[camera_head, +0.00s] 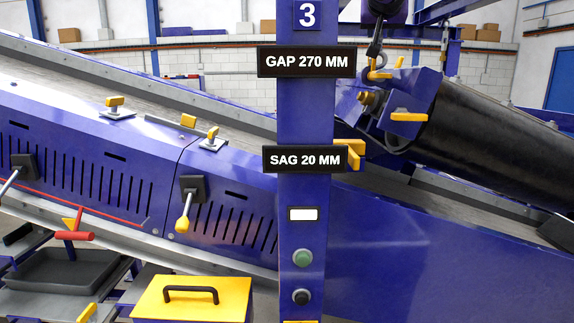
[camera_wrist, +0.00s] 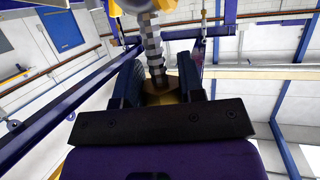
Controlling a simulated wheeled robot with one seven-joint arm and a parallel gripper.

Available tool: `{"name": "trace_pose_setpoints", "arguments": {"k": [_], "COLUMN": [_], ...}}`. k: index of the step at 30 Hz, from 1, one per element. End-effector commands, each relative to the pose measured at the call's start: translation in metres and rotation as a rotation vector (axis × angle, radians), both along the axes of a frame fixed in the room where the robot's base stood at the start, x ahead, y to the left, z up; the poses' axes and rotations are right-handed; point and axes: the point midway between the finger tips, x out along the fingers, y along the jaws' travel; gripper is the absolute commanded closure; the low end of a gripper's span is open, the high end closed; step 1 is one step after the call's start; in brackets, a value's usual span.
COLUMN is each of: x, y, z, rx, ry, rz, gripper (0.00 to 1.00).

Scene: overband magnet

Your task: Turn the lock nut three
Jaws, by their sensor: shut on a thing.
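In the wrist view, my gripper (camera_wrist: 160,76) has its two dark fingers on either side of a brass-coloured nut (camera_wrist: 161,97). It is shut on this nut, and the fingers hide part of it. A grey ridged rod (camera_wrist: 153,45) rises from the nut between the fingers towards a yellow part at the top edge. In the head view, a blue post (camera_head: 303,225) carries a plate with the number 3 (camera_head: 307,15). The signs on it read "GAP 270 MM" (camera_head: 306,62) and "SAG 20 MM" (camera_head: 304,160). I cannot make out the held nut in the head view.
A large black roller (camera_head: 490,130) stands right of the post, with a yellow handle (camera_head: 408,117) at its end. A blue slotted guard (camera_head: 90,160) with levers runs along the left. A toolbox with a yellow lid (camera_head: 170,300) and a grey tray (camera_head: 60,270) lie low left.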

Motion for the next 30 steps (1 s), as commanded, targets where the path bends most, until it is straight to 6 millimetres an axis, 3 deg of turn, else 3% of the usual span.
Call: {"name": "trace_pose_setpoints", "arguments": {"k": [10, 17, 18, 21, 30], "x": [0.0004, 0.0009, 0.0006, 0.0003, -0.0004], "y": [0.0004, 0.0014, 0.0003, -0.0002, 0.0003], "z": [-0.0017, -0.0017, -0.0015, -0.0012, -0.0005], "rx": [0.0, -0.002, -0.001, 0.0, 0.0], "ry": [0.003, 0.003, 0.002, 0.002, 0.001], "rz": [-0.019, -0.184, -0.194, -0.189, -0.187], "gripper": [1.0, 1.0, 0.59, 0.37, 0.34]}}
